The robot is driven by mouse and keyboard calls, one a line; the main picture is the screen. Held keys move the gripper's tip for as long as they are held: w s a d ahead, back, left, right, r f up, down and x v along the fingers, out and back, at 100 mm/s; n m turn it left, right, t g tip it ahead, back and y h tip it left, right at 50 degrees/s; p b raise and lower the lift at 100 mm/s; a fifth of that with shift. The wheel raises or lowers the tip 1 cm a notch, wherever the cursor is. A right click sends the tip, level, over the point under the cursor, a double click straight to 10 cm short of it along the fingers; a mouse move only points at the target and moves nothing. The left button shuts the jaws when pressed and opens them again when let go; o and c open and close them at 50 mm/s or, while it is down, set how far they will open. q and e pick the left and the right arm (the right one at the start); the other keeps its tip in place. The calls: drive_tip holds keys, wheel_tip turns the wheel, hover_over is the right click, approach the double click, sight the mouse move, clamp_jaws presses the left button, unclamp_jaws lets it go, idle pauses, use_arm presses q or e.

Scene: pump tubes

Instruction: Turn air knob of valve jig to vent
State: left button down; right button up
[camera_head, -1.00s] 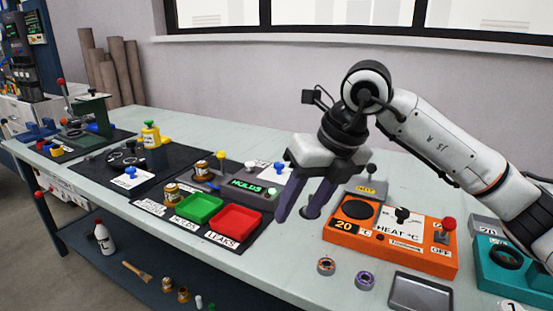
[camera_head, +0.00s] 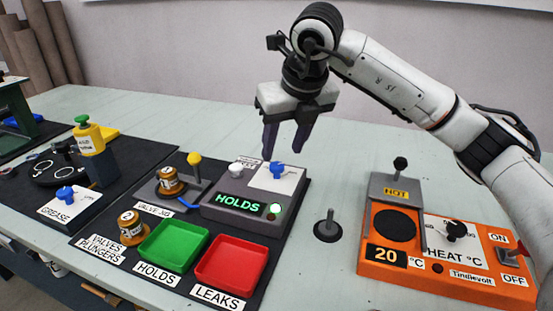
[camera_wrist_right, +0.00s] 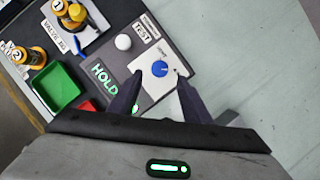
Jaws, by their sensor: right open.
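The valve jig's grey box (camera_head: 228,212) stands on the black mat, with a green lit HOLDS display (camera_head: 240,203). A blue knob (camera_head: 277,171) sits on the white plate on its top; the knob also shows in the right wrist view (camera_wrist_right: 160,69). My right gripper (camera_head: 284,152) points down over this plate, its two dark fingers apart and empty. In the right wrist view the fingertips (camera_wrist_right: 160,79) lie on either side of the knob. I cannot tell whether they touch it. The small lettering on the plate is unreadable. My left gripper is not in view.
A white knob (camera_head: 236,169) and a stand with a yellow-topped lever (camera_head: 194,158) are left of the blue knob. Green (camera_head: 172,246) and red (camera_head: 231,266) trays lie in front. An orange heater (camera_head: 445,273) and a dark upright peg (camera_head: 327,228) stand to the right.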

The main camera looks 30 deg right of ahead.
sight(277, 165)
drive_tip(key=x, duration=0.5)
drive_tip(key=shift+f, duration=0.15)
drive_tip(key=c, duration=1)
